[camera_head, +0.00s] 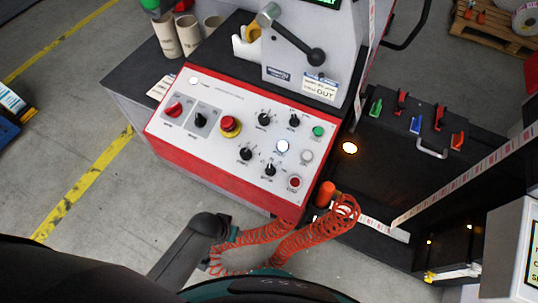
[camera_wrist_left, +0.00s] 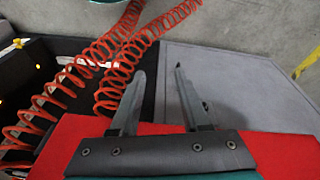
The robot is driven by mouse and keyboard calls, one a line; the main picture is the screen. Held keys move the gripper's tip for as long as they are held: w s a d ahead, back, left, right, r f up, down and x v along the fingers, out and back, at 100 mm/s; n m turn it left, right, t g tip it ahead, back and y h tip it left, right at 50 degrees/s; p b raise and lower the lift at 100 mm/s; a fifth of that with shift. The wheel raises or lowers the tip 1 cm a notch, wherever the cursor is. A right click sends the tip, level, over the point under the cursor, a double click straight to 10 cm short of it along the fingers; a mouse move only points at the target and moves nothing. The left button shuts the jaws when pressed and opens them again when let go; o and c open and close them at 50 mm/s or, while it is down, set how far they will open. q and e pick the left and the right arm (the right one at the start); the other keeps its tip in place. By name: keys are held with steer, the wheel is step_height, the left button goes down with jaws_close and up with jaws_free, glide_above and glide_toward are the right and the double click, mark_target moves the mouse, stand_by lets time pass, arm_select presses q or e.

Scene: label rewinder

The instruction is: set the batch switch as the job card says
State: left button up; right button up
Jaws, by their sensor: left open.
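The white control panel (camera_head: 232,150) with a red border carries a red rotary switch (camera_head: 173,110), a black switch (camera_head: 201,120), several black knobs and lit buttons. Its labels are too small to read, so I cannot tell which is the batch switch. A white card (camera_head: 320,87) on the machine ends in "OUT"; another pale card (camera_head: 160,88) lies left of the panel. I cannot tell which is the job card. My left gripper (camera_wrist_left: 159,72) is open and empty in the left wrist view, with a red surface (camera_wrist_left: 290,148) beside its base. My right gripper is not in view.
An orange coiled hose (camera_head: 285,243) hangs before the panel and also runs close by the left fingers in the wrist view (camera_wrist_left: 118,50). A red emergency button (camera_head: 229,124) stands mid-panel. A black lever (camera_head: 300,42) sticks out above. Cardboard cores (camera_head: 188,35) stand behind left.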

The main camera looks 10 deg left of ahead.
arm_select(q)
steer(key=w+d+r+h+p, duration=0.1)
steer(key=w+d+r, duration=0.1)
steer(key=r, duration=0.5)
steer(key=w+d+r+p, duration=0.1)
steer(key=w+r+p, duration=0.15)
steer(key=r, duration=0.35)
steer(key=n+g+y+p, duration=0.1)
steer(key=g+p, duration=0.1)
steer(key=p, duration=0.2)
glide_toward(270, 167)
steer(key=f+b, duration=0.1)
steer(key=f, duration=0.2)
steer(key=f+b, duration=0.1)
steer(key=f, duration=0.2)
steer(key=f+b, duration=0.1)
steer(key=f, duration=0.2)
steer(key=shift+w+d, duration=0.15)
steer(key=shift+d, duration=0.2)
steer(key=shift+c, duration=0.3)
jaws_close()
